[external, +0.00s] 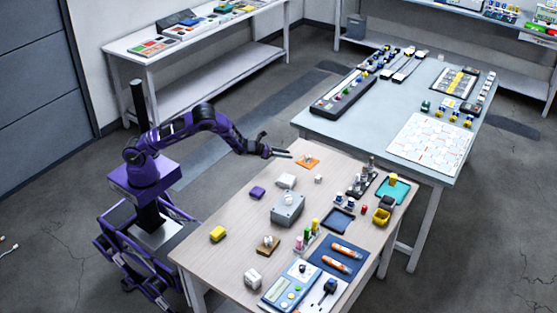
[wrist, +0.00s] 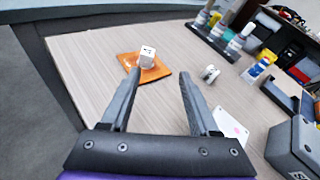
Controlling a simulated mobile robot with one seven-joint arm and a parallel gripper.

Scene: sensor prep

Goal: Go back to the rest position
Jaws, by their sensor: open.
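My gripper (external: 277,152) is open and empty, held above the far left edge of the wooden table (external: 222,262). It also shows in the wrist view (wrist: 155,100), with its two fingers spread apart. Ahead of the fingers, an orange mat (wrist: 154,72) lies on the table with a small white cube (wrist: 147,56) on it. In the external view the orange mat (external: 311,162) is just right of the fingertips. My arm reaches out from its base at the left, bent at the elbow.
A grey box (external: 288,208), a white block (external: 286,181), a purple block (external: 257,193) and a yellow block (external: 217,234) stand on the wooden table. A blue-grey table (external: 345,131) adjoins behind. A white bench (external: 128,49) stands along the back wall. Open floor lies between.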

